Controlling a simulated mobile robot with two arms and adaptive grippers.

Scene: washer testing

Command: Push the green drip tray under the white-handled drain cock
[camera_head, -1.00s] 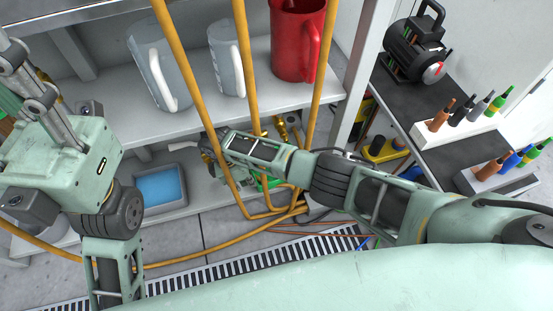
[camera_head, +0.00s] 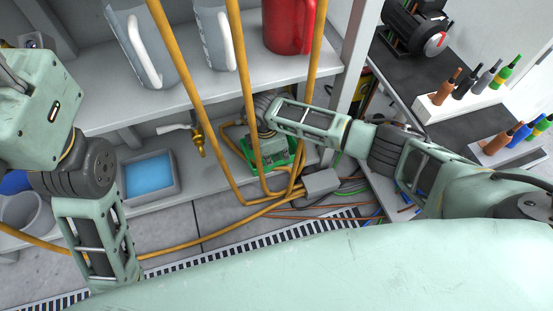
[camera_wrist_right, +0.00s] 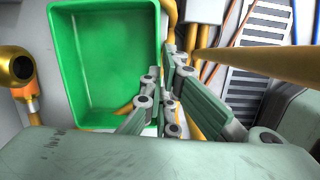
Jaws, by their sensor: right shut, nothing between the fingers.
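The green drip tray (camera_head: 296,152) sits on the lower shelf, partly hidden by my right arm and yellow hoses. It fills the upper left of the right wrist view (camera_wrist_right: 105,55) and looks empty. The white-handled drain cock (camera_head: 197,138) has a brass body and hangs left of the green tray, with a gap between them. My right gripper (camera_wrist_right: 168,88) is shut and empty, with its fingertips at the tray's right edge in the wrist view; contact is unclear. My left gripper's fingers are out of view.
A grey tray with a blue inside (camera_head: 150,176) stands left of the cock. Yellow hoses (camera_head: 240,90) hang in front of the shelf and run along the floor. Jugs stand on the upper shelf, including a red one (camera_head: 288,25). A floor grate (camera_head: 215,262) lies in front.

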